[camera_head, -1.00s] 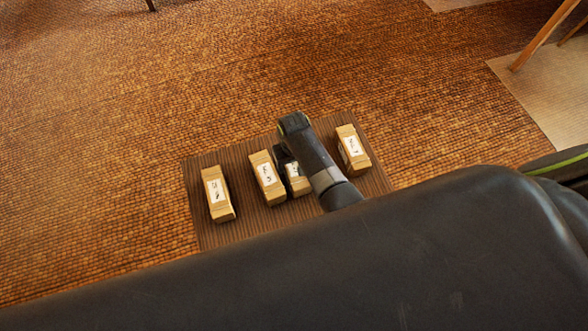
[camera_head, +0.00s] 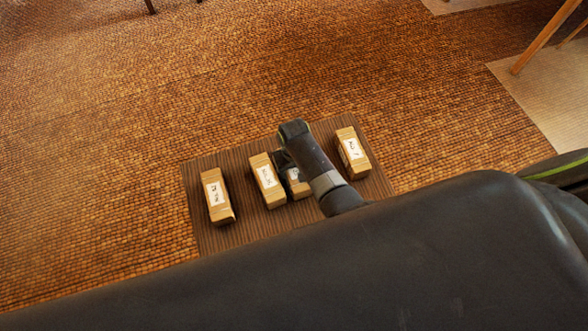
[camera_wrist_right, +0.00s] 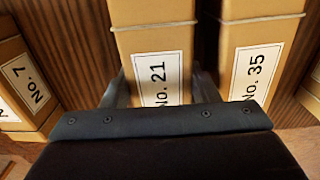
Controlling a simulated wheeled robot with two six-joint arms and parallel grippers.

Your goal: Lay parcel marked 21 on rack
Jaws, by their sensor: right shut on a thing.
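The parcel marked No. 21 (camera_wrist_right: 155,55) is a tan cardboard box with a white label, in the middle of the right wrist view. My right gripper (camera_wrist_right: 160,88) has one finger on each side of it and is shut on it. In the head view, my right gripper (camera_head: 286,165) is partly hidden by its own arm and covers much of this parcel (camera_head: 300,186). I cannot tell whether the parcel is lifted. My left gripper is not in view. I cannot make out a rack in these views.
The parcel No. 35 (camera_wrist_right: 255,50) stands close beside it, also in the head view (camera_head: 267,182). The parcel No. 7 (camera_wrist_right: 22,85) is on the other side. Another parcel (camera_head: 217,196) is at the left of the striped brown board (camera_head: 240,230). Open woven floor lies beyond.

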